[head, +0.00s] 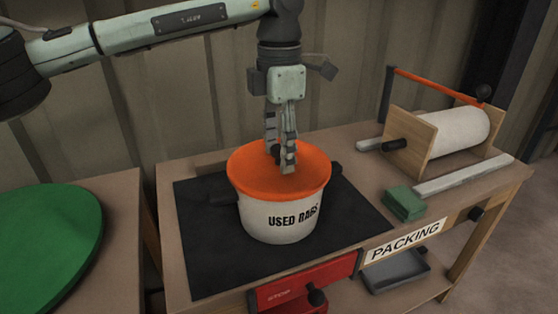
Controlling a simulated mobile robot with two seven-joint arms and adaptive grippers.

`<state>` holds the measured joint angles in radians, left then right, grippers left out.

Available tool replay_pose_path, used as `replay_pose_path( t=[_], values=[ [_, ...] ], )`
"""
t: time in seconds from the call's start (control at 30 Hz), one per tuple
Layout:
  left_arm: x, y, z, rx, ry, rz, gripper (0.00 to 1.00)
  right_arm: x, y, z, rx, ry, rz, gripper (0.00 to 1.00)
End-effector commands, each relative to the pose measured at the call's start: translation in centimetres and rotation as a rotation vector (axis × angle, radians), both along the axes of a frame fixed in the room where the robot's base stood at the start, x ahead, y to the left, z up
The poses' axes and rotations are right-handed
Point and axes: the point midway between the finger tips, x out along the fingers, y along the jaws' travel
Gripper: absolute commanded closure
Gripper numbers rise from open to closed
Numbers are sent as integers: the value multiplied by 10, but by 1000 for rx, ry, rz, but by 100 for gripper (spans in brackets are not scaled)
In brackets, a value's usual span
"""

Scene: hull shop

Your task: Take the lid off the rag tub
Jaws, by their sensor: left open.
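The rag tub (285,217) is a white round tub marked "USED RAGS", upright on a black mat (215,258) on the packing bench. An orange lid (255,180) covers its top. Dark handles stick out at the tub's left and right sides. My left gripper (281,165) points down over the back middle of the lid, with its fingers apart. A small dark knob on the lid shows partly between the fingers. I cannot tell whether the fingers touch it. My right gripper is out of view.
A roll holder with a white roll (455,137) and an orange bar stands at the back right of the bench. A green block (404,205) lies in front of it. A red drawer (305,285) is below the bench's front edge. A green round top (45,245) is at the left.

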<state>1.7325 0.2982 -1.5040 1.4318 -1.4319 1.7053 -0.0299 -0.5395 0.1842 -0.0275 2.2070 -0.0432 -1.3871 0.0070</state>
Motion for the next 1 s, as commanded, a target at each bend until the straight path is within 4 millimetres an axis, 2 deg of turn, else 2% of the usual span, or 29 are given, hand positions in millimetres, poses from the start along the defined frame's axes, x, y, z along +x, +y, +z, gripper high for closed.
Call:
replay_pose_path(
  t=[0.17,0.2,0.6,1.0],
  values=[
    [0,0,-1,-1,-1,0,48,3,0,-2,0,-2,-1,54],
    [0,0,-1,-1,-1,0,51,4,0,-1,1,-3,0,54],
    [0,0,0,-1,-1,0,100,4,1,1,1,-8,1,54],
    [1,0,6,-1,-2,1,100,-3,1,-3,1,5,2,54]
  ],
)
